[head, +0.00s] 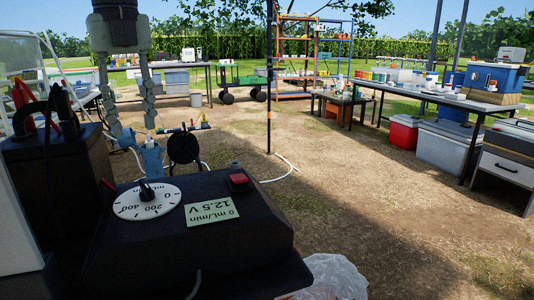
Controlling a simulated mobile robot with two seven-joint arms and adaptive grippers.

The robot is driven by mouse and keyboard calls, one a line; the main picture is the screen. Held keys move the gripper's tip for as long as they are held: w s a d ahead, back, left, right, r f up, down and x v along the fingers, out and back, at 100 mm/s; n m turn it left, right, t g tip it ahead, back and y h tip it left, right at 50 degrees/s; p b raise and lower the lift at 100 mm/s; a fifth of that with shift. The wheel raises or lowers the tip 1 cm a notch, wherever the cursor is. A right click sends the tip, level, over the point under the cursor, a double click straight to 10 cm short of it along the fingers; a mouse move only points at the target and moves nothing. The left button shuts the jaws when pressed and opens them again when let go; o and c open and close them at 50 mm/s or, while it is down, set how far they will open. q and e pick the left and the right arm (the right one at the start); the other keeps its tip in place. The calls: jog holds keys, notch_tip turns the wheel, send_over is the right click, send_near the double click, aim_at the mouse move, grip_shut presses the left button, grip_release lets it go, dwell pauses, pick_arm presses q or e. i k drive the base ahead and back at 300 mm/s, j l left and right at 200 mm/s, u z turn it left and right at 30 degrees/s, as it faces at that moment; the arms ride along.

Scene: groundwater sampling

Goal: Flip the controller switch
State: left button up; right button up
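The controller (190,245) is a black box in the lower left of the head view, close to me. Its sloped top carries a white dial (147,201) with a black knob, a display (212,210) reading 0 mL/min and 12.5 V, and a red switch (238,181) near the far edge. My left gripper (131,126) hangs from the top of the view with its fingers pointing down and spread apart. Nothing shows between them. It appears beyond and left of the switch, not touching it. My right gripper is out of view.
A dark battery (60,185) with red and black clamps stands left of the controller. A clear plastic bag (333,276) is at the bottom. A black reel (184,148) stands behind. Red (404,133) and grey (449,146) coolers sit right. The middle ground is open.

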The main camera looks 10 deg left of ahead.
aim_at(240, 178)
jog(key=k, duration=1.5)
